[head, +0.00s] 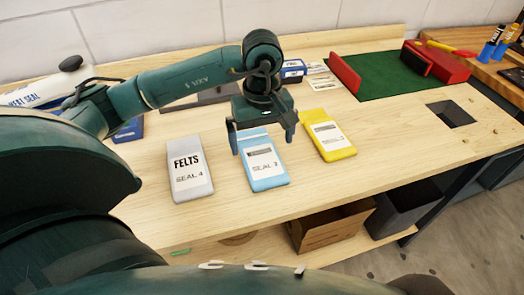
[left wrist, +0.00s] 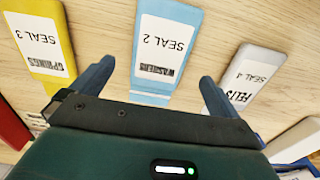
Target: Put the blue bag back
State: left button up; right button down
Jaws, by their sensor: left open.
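The blue bag (head: 263,165) lies flat on the wooden bench, with a white label reading SEAL 2. It stands between the white-grey FELTS bag (head: 188,170) on its left and the yellow bag (head: 327,136) on its right. My left gripper (head: 262,143) is open over the far end of the blue bag. In the left wrist view the blue bag (left wrist: 166,50) shows between the two spread fingers (left wrist: 152,80), and nothing is held. I cannot tell the exact height of the fingers above it. My right gripper is not in view.
A green mat (head: 385,75) with red blocks lies at the back right, near a square hole (head: 451,113) in the bench. A cardboard box (head: 330,226) and a dark bin (head: 400,212) sit below the front edge. Bare bench lies right of the yellow bag.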

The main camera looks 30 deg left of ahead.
aim_at(262, 159)
pick_arm(q)
notch_tip(262, 159, up, 7)
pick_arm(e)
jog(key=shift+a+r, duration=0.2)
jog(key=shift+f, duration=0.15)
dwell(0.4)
